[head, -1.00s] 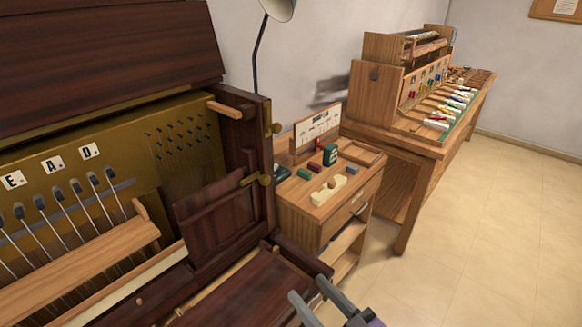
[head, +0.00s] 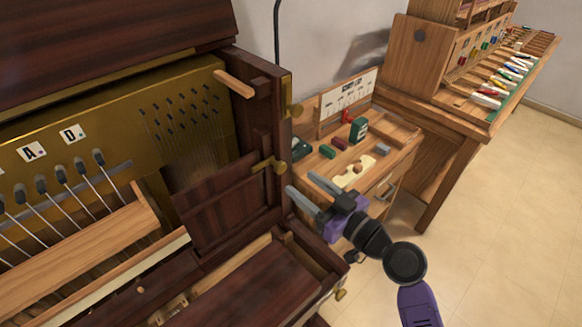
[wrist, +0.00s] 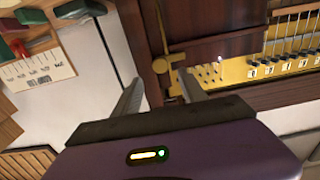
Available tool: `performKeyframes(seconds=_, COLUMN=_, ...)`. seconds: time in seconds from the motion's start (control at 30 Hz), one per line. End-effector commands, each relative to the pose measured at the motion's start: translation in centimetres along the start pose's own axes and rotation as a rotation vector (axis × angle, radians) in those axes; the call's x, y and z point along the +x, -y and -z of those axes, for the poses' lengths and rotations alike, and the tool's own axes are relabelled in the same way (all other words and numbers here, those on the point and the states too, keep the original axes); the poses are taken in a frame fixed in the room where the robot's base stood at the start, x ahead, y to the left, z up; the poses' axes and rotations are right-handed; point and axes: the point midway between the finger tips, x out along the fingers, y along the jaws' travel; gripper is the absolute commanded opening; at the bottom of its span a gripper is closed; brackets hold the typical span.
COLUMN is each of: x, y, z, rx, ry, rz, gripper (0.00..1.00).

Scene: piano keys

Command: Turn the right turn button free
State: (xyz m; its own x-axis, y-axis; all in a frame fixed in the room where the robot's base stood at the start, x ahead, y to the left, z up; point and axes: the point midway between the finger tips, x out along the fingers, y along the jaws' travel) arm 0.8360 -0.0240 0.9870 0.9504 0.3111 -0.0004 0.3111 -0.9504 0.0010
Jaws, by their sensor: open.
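The brass turn button (head: 270,164) sits at the right end of the dark piano case (head: 262,85), at the upper right corner of a dark panel (head: 215,205). It also shows in the wrist view (wrist: 168,63), just beyond and between my fingertips. My gripper (head: 301,183) is open and empty, with its fingers pointing left, just right of and slightly below the turn button. In the wrist view my gripper (wrist: 158,82) has one finger on each side of the button's line. I cannot tell whether either finger touches it.
A second brass fitting (head: 292,107) sits higher on the case edge. A small wooden cabinet (head: 400,150) with blocks and a card stands close to the right, behind my gripper. A workbench (head: 455,125) stands farther back. Floor at the right is clear.

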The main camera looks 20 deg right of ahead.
Motion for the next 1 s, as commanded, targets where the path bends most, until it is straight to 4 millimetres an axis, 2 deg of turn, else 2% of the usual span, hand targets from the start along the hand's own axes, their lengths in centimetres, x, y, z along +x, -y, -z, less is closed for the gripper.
performKeyframes(seconds=0.2, x=3.5, y=0.0, z=0.4, rx=0.001, ry=-0.001, rz=-0.001, gripper=0.50)
performKeyframes(seconds=0.4, x=5.8, y=0.0, z=0.2, rx=0.001, ry=-0.001, rz=-0.001, gripper=0.50)
performKeyframes(seconds=0.77, x=6.4, y=0.0, z=0.1, rx=0.001, ry=0.000, rz=-0.002, gripper=0.50)
performKeyframes(seconds=0.87, x=6.4, y=0.0, z=0.1, rx=0.001, ry=0.000, rz=-0.002, gripper=0.34)
performKeyframes(seconds=1.0, x=6.4, y=0.0, z=0.1, rx=0.001, ry=0.000, rz=-0.002, gripper=0.06)
